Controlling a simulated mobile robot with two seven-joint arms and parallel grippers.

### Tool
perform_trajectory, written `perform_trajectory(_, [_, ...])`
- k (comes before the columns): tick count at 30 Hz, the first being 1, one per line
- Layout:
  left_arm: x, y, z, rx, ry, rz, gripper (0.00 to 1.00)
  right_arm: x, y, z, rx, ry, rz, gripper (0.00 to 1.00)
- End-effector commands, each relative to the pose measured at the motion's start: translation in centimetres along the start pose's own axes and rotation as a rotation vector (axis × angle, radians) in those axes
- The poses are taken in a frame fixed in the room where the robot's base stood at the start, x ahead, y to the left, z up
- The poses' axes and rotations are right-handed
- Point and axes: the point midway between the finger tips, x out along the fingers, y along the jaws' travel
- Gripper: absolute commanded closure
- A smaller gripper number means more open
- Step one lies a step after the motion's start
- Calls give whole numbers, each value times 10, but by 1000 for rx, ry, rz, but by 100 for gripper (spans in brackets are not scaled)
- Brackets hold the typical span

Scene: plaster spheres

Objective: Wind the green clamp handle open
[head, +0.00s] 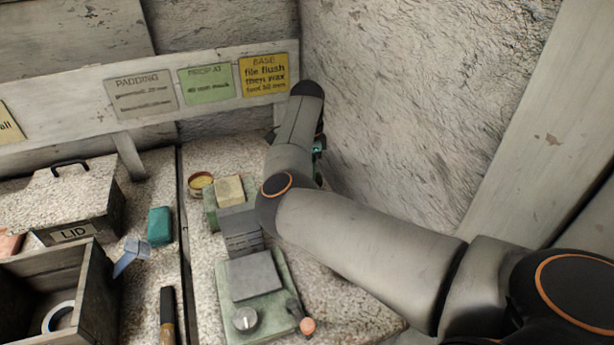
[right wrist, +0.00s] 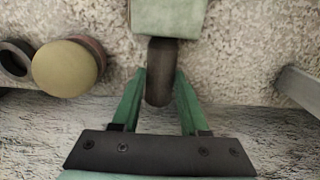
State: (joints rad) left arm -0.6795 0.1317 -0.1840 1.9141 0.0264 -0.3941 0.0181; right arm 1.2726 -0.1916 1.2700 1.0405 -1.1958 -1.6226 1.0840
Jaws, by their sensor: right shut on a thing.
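The clamp's pale green body (right wrist: 168,14) is at the top of the right wrist view, and a dark rounded handle (right wrist: 160,95) sticks out from it towards my gripper. My right gripper (right wrist: 160,74) has its two green fingers on either side of the handle and is shut on it. In the head view, a pale green body (head: 211,217) with a beige block (head: 229,190) and a grey block (head: 240,230) on it stands beside my right arm. The arm hides the handle and most of the right gripper there. My left gripper is not in view.
A round tin (head: 201,180) with yellow contents is close by; it also shows in the right wrist view (right wrist: 68,68). A rough plaster wall (head: 400,100) rises right behind my arm. A green-based device with a dial (head: 245,318) stands in front. A lidded box (head: 70,200) is left.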

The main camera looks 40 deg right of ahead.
Motion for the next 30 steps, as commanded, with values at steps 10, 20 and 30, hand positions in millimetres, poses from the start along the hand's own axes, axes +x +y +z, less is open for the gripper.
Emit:
perform_trajectory(10, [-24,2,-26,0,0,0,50,-3,5,1,2,-2,-137,100])
perform_trajectory(20, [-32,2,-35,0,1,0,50,1,6,1,-1,-2,-246,100])
perform_trajectory(30, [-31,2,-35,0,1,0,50,1,5,1,-1,-1,-245,45])
